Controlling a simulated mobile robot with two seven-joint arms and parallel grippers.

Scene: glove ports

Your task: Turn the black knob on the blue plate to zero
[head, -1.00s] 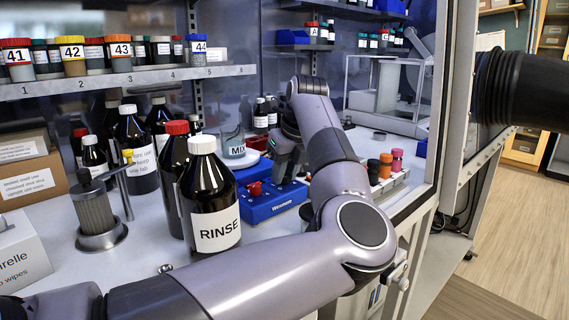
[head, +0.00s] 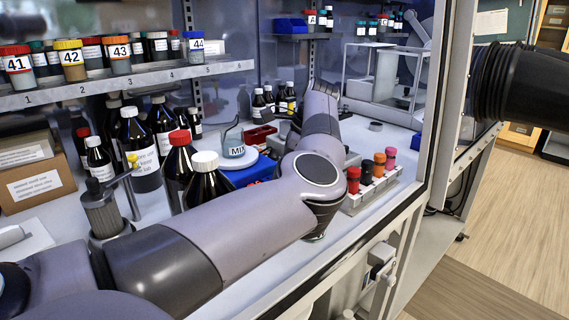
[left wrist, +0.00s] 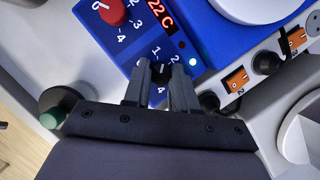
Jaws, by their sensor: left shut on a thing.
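The blue plate (left wrist: 205,40) fills the upper middle of the left wrist view, with a red knob (left wrist: 112,12), a lit "22 C" readout and white scale digits. My left gripper (left wrist: 160,74) is over its lower part, shut on the black knob (left wrist: 160,70). The knob sits between the fingertips, with scale digits around it. The fingers hide most of it, so its pointer cannot be read. In the head view, the blue plate (head: 262,170) shows partly behind my arm, which hides the gripper and black knob. My right gripper is not in view.
A white round top (left wrist: 250,8) adjoins the blue plate, with a beaker (head: 232,145) standing there in the head view. A grey panel with orange switches (left wrist: 236,82) lies close right. Dark bottles (head: 205,180) stand left, a rack of coloured vials (head: 367,178) right.

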